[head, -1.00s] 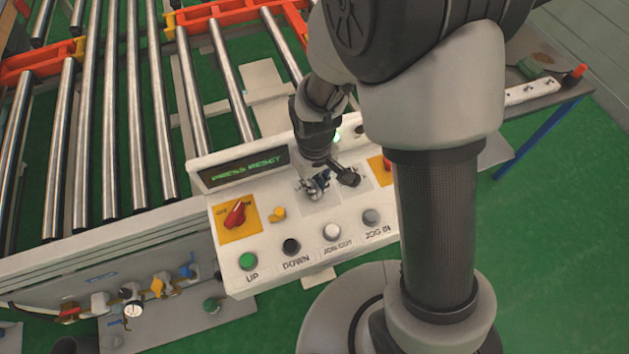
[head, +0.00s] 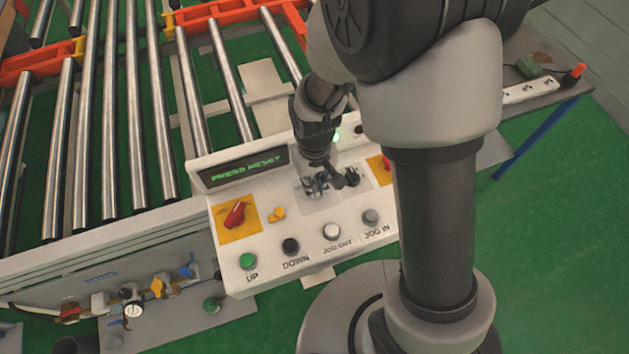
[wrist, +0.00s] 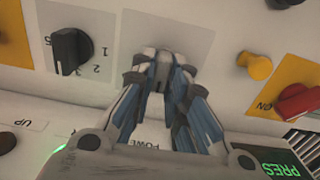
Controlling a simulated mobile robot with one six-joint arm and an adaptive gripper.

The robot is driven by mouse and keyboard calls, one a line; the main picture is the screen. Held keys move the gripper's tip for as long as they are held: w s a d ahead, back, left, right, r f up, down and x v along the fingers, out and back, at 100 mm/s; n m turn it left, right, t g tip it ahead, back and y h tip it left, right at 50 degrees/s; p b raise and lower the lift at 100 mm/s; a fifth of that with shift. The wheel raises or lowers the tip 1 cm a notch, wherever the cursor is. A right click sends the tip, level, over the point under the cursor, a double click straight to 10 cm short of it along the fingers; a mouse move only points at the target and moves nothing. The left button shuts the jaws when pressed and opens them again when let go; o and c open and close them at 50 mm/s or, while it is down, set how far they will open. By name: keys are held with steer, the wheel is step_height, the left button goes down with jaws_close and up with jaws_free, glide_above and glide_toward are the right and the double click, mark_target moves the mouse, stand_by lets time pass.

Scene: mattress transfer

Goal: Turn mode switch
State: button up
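The control panel (head: 285,222) shows in the head view with my gripper (head: 316,184) over its grey middle plate. In the wrist view my gripper (wrist: 168,72) has blue and grey fingers that come close together at the tips, over a light grey plate (wrist: 188,30). Any switch under the fingertips is hidden, and I cannot tell whether they hold it. A black rotary knob (wrist: 72,50) with number marks stands on the neighbouring plate, apart from the fingers. A red switch (head: 235,214) on a yellow plate is at the panel's left; it also shows in the wrist view (wrist: 299,103).
A yellow button (wrist: 255,66) is close beside the fingers' plate. The green UP button (head: 248,260), black DOWN button (head: 291,246) and two jog buttons line the panel's front. A display (head: 243,170) rises behind. Metal rollers (head: 110,120) lie at the left.

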mark_target(315, 185)
steer(key=o, duration=0.4)
steer(key=shift+r, duration=0.1)
step_height(315, 185, up, 12)
stand_by(0.5)
stand_by(0.4)
